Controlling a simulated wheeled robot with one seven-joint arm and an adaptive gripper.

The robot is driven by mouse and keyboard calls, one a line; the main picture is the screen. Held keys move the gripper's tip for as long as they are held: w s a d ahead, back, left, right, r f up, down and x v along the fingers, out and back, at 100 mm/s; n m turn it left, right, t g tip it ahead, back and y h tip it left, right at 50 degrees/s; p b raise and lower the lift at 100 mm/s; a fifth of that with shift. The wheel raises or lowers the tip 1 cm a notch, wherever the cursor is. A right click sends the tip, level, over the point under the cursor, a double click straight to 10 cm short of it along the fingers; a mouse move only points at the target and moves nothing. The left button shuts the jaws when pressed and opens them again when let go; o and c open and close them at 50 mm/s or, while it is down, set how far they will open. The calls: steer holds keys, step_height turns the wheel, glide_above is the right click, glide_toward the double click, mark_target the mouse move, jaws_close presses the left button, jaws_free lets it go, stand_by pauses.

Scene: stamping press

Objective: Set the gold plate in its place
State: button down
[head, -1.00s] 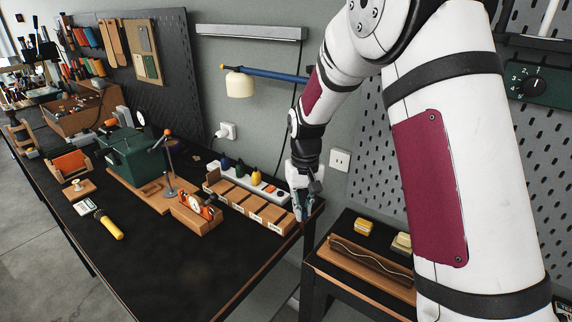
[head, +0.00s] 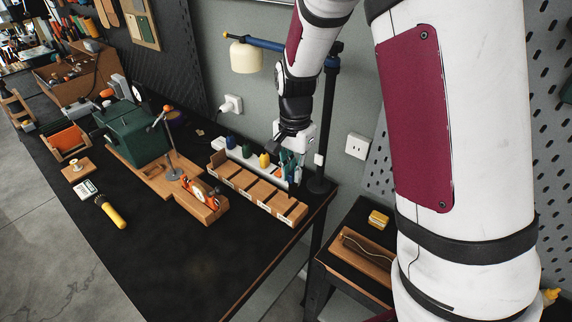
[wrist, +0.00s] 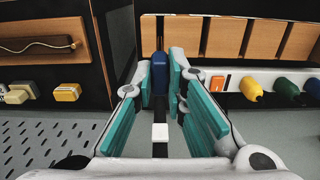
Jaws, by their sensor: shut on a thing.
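My gripper (head: 291,178) is over the right end of the wooden bins (head: 258,190), left of the dark lamp post. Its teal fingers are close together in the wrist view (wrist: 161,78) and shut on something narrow. I cannot make out a gold plate in either view. The green press (head: 135,132) stands on a wooden base on the black bench. A small wooden holder with an orange part (head: 202,198) is in front of the bins.
The lamp post (head: 330,110) rises beside my gripper. A side stand at the right holds a wooden tray (head: 355,258) and a yellow block (head: 378,219).

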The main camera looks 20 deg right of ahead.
mark_target(292, 195)
stand_by(0.3)
steer(key=shift+f+b, duration=0.45)
steer(key=shift+f, duration=1.8)
steer(key=shift+f, duration=1.4)
steer(key=shift+f+b, duration=0.3)
steer(key=shift+f, duration=0.05)
steer(key=shift+f, duration=0.55)
steer(key=c, duration=1.5)
jaws_free()
steer(key=shift+c, duration=0.2)
